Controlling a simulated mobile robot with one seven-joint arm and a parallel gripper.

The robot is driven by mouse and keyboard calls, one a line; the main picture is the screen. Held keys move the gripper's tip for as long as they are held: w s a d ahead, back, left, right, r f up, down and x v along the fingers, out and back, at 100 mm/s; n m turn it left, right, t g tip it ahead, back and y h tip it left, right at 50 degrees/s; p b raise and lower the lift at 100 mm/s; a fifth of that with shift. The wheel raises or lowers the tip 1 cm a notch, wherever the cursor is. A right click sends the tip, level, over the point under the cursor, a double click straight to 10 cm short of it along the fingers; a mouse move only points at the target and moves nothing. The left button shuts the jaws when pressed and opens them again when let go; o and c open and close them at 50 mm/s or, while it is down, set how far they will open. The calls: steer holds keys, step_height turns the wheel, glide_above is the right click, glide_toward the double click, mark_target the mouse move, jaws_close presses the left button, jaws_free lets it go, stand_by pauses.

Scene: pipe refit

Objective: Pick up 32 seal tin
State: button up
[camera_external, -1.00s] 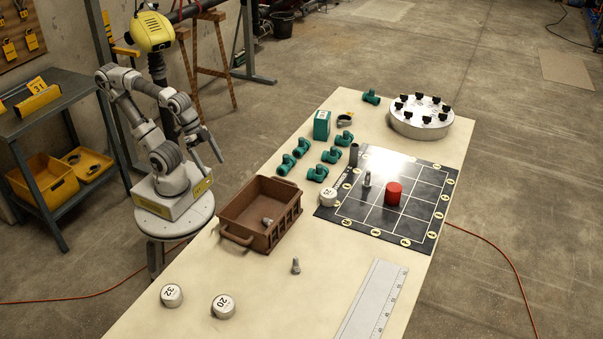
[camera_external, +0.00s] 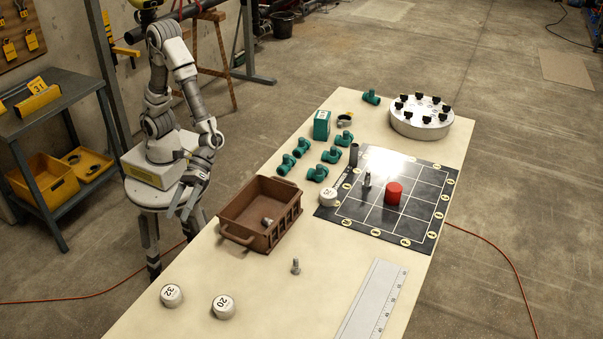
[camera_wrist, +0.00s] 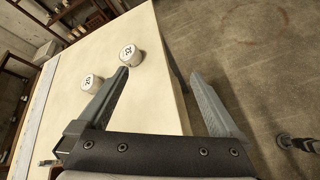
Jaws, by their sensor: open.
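The 32 seal tin (camera_external: 171,295) is a small round white tin with a dark label, lying on the near left part of the table in the external view. In the wrist view the 32 tin (camera_wrist: 130,55) shows near the left fingertip, farther off than the finger. The 20 tin (camera_external: 223,306) stands to its right; in the wrist view the 20 tin (camera_wrist: 92,83) is lower left. My gripper (camera_external: 183,213) is open and empty, pointing down beside the table's left edge, behind the 32 tin and left of the brown crate. In the wrist view my gripper (camera_wrist: 165,85) has its fingers spread wide.
A brown crate (camera_external: 237,234) with a small metal part inside stands near my gripper. A bolt (camera_external: 296,266) and a ruler (camera_external: 372,305) lie to the right of the tins. The table (camera_external: 150,328) is bare around the 32 tin.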

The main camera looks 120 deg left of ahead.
mark_target(174, 286)
steer(key=w+d+f+n+t+p, duration=0.1)
steer(key=n, duration=0.1)
steer(key=w+d+n+t+p, duration=0.1)
steer(key=w+n+p, duration=0.1)
steer(key=n, duration=0.1)
steer(key=w+d+f+n+t+p, duration=0.1)
steer(key=w+n, duration=0.1)
steer(key=n, duration=0.1)
steer(key=shift+w+d+f+h+p, duration=0.1)
steer(key=shift+d+f+h+p, duration=0.2)
steer(key=shift+d+h+p, duration=0.1)
steer(key=shift+w+f+n, duration=0.2)
steer(key=shift+f+n, duration=0.05)
steer(key=shift+n, duration=0.15)
steer(key=shift+d+f, duration=0.25)
steer(key=x, duration=0.5)
steer(key=b+x, duration=0.1)
steer(key=x, duration=0.5)
steer(key=shift+w+d+f, duration=0.1)
steer(key=shift+w+d, duration=0.05)
steer(key=shift+w, duration=0.1)
steer(key=shift+b+x, duration=0.4)
steer(key=shift+x, duration=2.3)
steer(key=shift+s, duration=0.1)
steer(key=c, duration=1.4)
